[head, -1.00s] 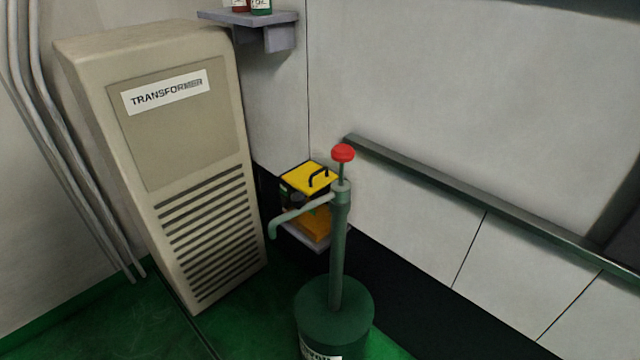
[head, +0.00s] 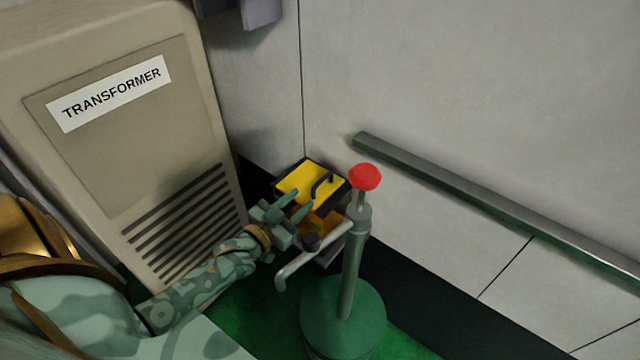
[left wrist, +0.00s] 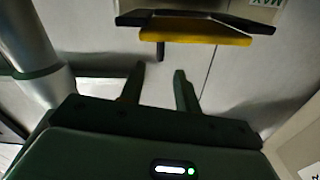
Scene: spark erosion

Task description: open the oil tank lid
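The yellow lid (head: 298,180) with its dark arched handle (head: 325,185) lies on a small box (head: 320,225) by the wall, behind the hand pump. It appears shut. My left gripper (head: 298,203) is at the lid's near side, with its fingers apart and nothing between them. In the left wrist view the yellow lid (left wrist: 195,37) is seen edge-on at the top, and the handle (left wrist: 160,51) stands just beyond and between the open fingertips (left wrist: 160,68), apart from them. Part of the box is hidden by the gripper and pump. My right gripper is not in view.
A green hand pump (head: 352,260) with a red knob (head: 365,177) stands on a green drum (head: 343,315) close in front of the box; its spout (head: 300,268) passes near my left wrist. A transformer cabinet (head: 110,130) is at left. A rail (head: 480,200) runs along the wall.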

